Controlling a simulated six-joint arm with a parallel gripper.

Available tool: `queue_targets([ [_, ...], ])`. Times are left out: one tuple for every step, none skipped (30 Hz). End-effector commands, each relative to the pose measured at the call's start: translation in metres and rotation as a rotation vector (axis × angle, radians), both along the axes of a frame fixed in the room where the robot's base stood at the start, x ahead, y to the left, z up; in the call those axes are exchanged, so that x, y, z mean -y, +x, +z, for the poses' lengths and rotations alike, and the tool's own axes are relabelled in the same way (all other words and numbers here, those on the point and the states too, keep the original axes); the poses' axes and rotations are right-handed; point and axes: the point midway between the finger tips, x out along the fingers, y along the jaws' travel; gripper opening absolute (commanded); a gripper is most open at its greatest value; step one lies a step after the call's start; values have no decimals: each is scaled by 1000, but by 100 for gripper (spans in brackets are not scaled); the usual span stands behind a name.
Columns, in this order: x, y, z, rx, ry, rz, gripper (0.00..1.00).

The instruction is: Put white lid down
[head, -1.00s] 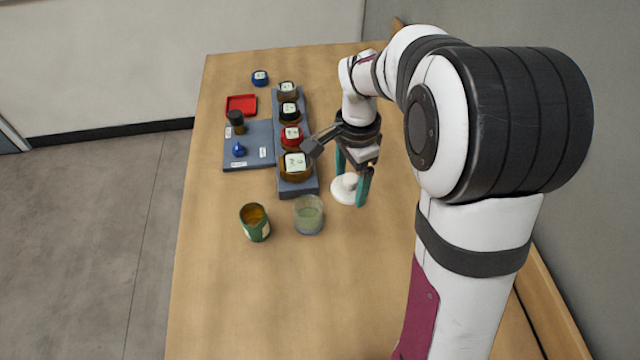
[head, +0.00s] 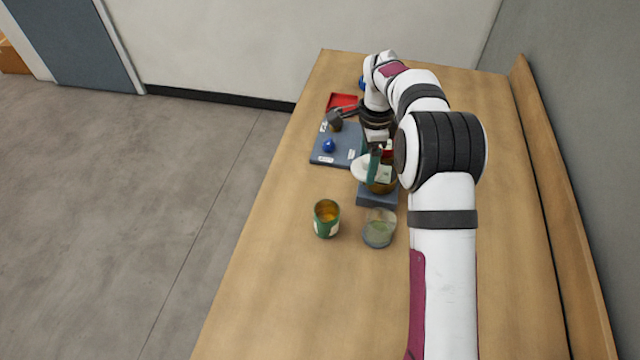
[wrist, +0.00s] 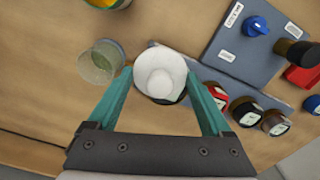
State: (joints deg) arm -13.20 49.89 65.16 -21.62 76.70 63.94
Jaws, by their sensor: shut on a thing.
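The white lid (head: 361,168), a round disc with a knob, is in my gripper (head: 374,165). In the wrist view the lid (wrist: 160,82) sits between the two teal fingers (wrist: 160,76), which are shut on it. In the head view it appears above the near end of the dark grey rack (head: 376,198), close to the grey board (head: 330,155). An amber jar (head: 384,187) on the rack shows partly behind the lid and fingers. I cannot tell the lid's exact height.
An open glass jar (head: 379,230) and a green can (head: 327,219) stand nearer. A blue knobbed item (head: 329,145) is on the board, a red tray (head: 342,103) beyond. Several labelled jars (wrist: 247,112) line the rack. Bare table lies left of the can.

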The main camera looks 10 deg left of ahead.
Motion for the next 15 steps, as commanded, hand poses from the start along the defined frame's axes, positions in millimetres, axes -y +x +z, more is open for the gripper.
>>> queue_targets([
  [-11,1,-7,-2,-1,4,31],
  [-18,2,-11,-1,0,4,31],
  [-29,3,-18,-2,-1,5,31],
  [-38,4,-23,-2,-1,5,31],
  [-46,5,-28,-1,0,6,31],
  [-58,7,-35,-1,0,5,31],
  [-66,8,-40,-1,0,5,31],
  [-74,8,-45,-1,1,4,31],
  [-84,10,-52,0,1,4,31],
  [-91,10,-56,-1,1,4,31],
  [-97,11,-59,-1,1,3,31],
  [-103,13,-63,1,0,2,31],
  [-107,13,-65,0,0,1,31],
  [-110,13,-67,0,0,1,31],
  [-112,13,-69,1,0,1,31],
])
